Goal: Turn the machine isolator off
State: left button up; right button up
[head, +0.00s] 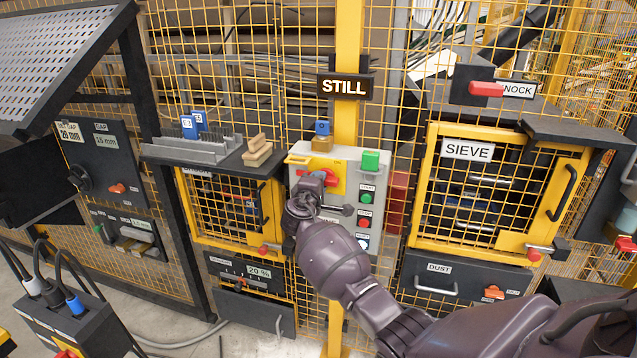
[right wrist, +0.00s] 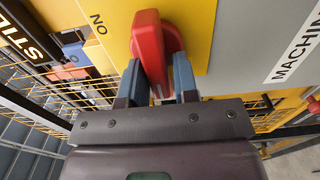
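The machine isolator is a red handle (right wrist: 148,45) on a yellow plate (right wrist: 195,25) on a grey panel (head: 345,163). In the head view the red handle (head: 326,177) shows partly behind my right gripper (head: 311,184). In the right wrist view my right gripper (right wrist: 160,85) has one finger on each side of the handle, with no clear gap between them and the red part. The word on the plate by the handle reads "ON" upside down in that view. A "MACHINE" label (right wrist: 297,50) is partly cut off. My left gripper is not in view.
Several buttons (head: 364,210) lie right of the handle. Yellow mesh guards with a "SIEVE" door (head: 467,150) and a shelf (head: 215,154) flank the panel.

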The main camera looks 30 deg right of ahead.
jog(key=shift+o, duration=1.3)
jog(key=shift+a, duration=0.1)
jog(key=v, duration=1)
jog(key=shift+s+a+b, duration=0.2)
jog(key=shift+s+b, duration=0.1)
jog(key=shift+b, duration=0.15)
